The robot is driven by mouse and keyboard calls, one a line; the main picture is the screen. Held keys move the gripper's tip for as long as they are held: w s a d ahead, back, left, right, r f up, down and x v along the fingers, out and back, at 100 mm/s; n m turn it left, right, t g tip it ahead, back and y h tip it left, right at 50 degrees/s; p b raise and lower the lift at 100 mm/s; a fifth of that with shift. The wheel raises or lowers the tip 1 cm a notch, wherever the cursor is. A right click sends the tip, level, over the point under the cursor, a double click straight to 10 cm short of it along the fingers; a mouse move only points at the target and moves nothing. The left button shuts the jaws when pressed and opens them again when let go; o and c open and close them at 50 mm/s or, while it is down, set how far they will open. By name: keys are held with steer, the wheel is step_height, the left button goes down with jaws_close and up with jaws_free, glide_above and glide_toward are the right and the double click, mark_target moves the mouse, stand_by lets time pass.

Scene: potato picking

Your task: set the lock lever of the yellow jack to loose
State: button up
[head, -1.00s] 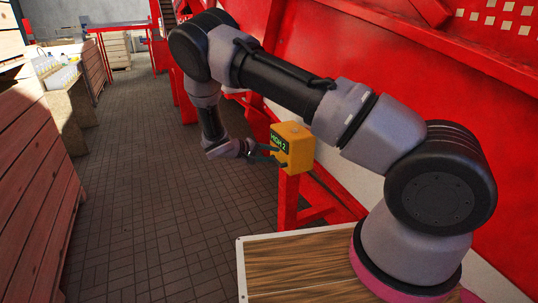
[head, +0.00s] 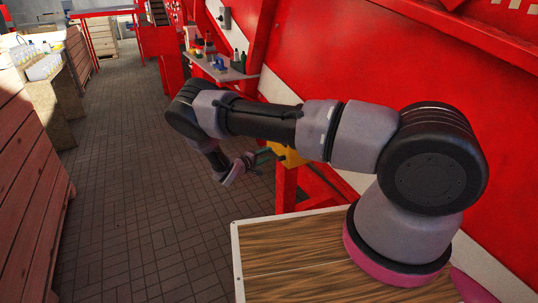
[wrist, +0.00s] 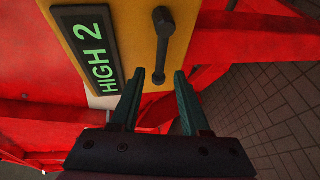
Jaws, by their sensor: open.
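The yellow jack (wrist: 135,25) fills the upper middle of the wrist view, with a dark sign reading "HIGH 2" in green (wrist: 93,50). In the head view the jack (head: 287,153) is mostly hidden behind my arm. Its dark lock lever (wrist: 160,47) has a round hub at the top of the wrist view and runs down the picture, parallel to the line of text. No mark shows which setting it is on. My gripper (wrist: 159,77) is open, its fingertips either side of the lever's lower end; contact cannot be told. It also shows in the head view (head: 262,163).
Red framework (wrist: 45,128) surrounds the jack. A shelf (head: 222,70) with bottles and small items is on the red wall behind. Wooden crates (head: 30,160) stand at the left. The tiled floor (head: 130,190) between is clear.

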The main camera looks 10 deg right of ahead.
steer(key=shift+x, duration=1.2)
jaws_close()
stand_by(0.6)
